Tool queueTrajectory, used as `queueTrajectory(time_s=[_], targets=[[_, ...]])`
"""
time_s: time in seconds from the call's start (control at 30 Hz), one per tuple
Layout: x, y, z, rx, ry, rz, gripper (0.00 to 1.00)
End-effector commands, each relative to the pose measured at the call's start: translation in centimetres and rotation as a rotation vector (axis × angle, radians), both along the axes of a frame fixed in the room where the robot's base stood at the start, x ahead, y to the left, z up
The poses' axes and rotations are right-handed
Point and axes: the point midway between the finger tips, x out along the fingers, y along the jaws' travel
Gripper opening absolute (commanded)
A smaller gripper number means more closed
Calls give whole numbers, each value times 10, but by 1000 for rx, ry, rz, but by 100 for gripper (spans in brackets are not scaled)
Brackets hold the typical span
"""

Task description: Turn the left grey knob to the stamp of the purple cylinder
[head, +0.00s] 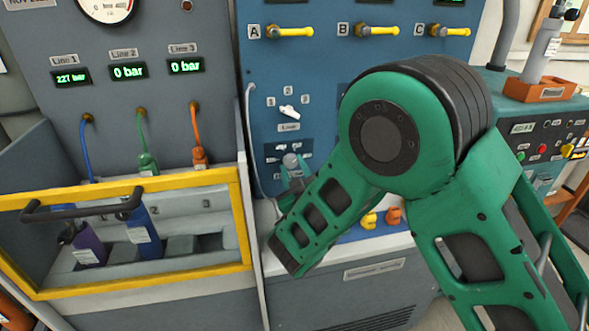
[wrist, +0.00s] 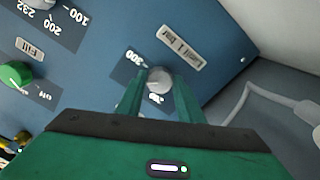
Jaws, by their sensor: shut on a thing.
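The left grey knob (wrist: 158,80) sits between my gripper's fingers (wrist: 159,92) in the wrist view, under a plate reading "Limit 1 bar". A mark reading 300 shows beside it; the marks under the fingers are partly hidden. In the head view the grey knob (head: 291,160) stands on the blue panel, with my gripper (head: 294,172) at it, mostly hidden behind my arm. My gripper is shut on the knob. The purple cylinder (head: 87,243) leans in the yellow-framed rack at the left; its white label is too small to read.
A blue cylinder (head: 140,226) stands beside the purple one, behind the yellow frame (head: 150,276). A white selector (head: 289,112) is above the knob. A green Fill knob (wrist: 16,74) and another grey knob (wrist: 40,3) are nearby. A pale hose (wrist: 270,97) runs beside the panel.

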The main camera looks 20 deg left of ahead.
Motion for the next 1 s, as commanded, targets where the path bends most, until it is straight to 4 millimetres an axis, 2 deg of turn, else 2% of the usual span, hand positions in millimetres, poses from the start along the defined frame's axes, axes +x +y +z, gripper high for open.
queueTrajectory(time_s=[0.6,1.0], targets=[[1,-2,-5,455,287,-9,11],[1,-1,-4,601,375,-10,11]])
